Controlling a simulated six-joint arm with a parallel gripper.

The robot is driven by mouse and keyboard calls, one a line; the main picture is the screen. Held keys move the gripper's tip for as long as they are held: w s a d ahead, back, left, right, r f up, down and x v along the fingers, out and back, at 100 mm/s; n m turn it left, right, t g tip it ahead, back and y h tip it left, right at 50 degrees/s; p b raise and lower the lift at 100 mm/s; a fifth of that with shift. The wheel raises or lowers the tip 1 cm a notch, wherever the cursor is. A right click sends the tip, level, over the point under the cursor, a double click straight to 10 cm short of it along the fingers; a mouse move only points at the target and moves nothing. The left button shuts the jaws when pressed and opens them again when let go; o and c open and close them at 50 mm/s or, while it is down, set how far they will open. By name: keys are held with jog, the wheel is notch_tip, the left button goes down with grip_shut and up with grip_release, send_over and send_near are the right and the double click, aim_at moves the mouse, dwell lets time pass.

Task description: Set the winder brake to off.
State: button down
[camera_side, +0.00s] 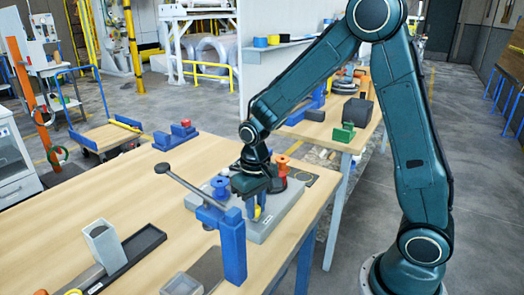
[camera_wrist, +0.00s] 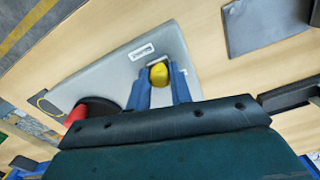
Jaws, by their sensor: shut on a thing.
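The winder base (camera_side: 275,225) is a grey plate on the wooden table; it also shows in the wrist view (camera_wrist: 100,80). A yellow knob or handle (camera_wrist: 158,75) stands beside a small white label on it, and I take it to be the winder brake. My gripper (camera_wrist: 159,84) points down, with its two blue fingers shut on either side of the yellow part. In the side view my gripper (camera_side: 257,207) partly hides the yellow part (camera_side: 257,212). The label's words and the brake's setting are too small to read.
A blue post with a dark lever arm (camera_side: 232,245) stands just in front. Red and orange spools (camera_side: 281,170) sit behind my gripper, and a blue knob (camera_side: 220,184) is to its left. A black tray (camera_side: 130,258) lies at the front left. The table's middle left is clear.

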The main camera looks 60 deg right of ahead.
jog(key=shift+d, duration=1.8)
jog(key=c, duration=1.3)
grip_release()
jog(key=shift+o, duration=0.2)
jog(key=shift+r, duration=0.1)
notch_tip(320, 180, up, 14)
jog(key=s+a+r+n+t, duration=0.1)
jog(key=s+a+r+t, duration=0.1)
jog(key=s, duration=0.7)
jog(key=s+a+r+n+t, duration=0.1)
jog(key=s+a+t, duration=0.1)
jog(key=s, duration=0.7)
jog(key=shift+r+n+t, duration=0.3)
jog(key=shift+r+t, duration=0.1)
jog(key=shift+t, duration=0.4)
